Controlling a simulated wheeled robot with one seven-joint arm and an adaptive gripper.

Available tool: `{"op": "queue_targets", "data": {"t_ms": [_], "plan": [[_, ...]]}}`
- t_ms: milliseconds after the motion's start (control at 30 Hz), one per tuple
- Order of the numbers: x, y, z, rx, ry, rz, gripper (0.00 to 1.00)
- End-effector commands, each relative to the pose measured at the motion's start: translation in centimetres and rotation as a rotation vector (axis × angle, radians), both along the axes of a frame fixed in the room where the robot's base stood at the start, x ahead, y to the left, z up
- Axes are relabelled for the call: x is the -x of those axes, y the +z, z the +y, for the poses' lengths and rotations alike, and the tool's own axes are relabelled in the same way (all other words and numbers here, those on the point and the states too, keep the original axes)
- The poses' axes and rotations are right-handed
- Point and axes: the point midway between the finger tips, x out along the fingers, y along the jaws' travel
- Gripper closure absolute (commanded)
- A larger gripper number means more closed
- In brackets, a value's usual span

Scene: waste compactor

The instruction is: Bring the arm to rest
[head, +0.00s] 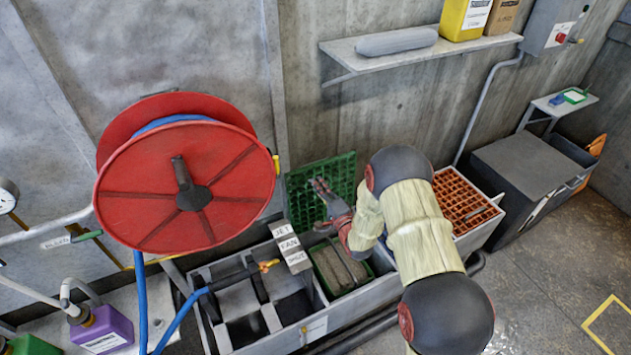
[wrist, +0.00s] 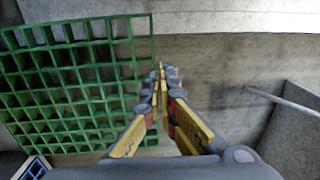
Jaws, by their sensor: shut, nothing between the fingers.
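My gripper (head: 318,186) is at the end of my arm, in front of the green grate that stands upright against the concrete wall. In the wrist view my gripper (wrist: 160,75) has its two yellow fingers closed together at the tips, with nothing between them. The green grate (head: 297,190) also fills the left of the wrist view (wrist: 70,85). I cannot tell whether the fingertips touch it.
Below is a grey trough (head: 355,308) with compartments and a green-rimmed bin (head: 325,275). A sign block (head: 289,246) and a red hose reel (head: 150,205) are to the left. An orange grate (head: 462,203) lies right of my arm. A shelf (head: 390,62) hangs above.

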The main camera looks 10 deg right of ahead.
Motion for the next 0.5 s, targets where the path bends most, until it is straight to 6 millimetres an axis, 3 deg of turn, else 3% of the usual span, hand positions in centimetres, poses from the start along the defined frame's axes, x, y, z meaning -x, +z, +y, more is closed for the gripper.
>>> {"op": "queue_targets", "data": {"t_ms": [300, 500], "plan": [[5.0, 0.5, -1.7, 0.0, -0.001, 0.002, 1.0], [6.8, 0.6, -2.3, 0.0, -0.001, 0.001, 1.0]]}}
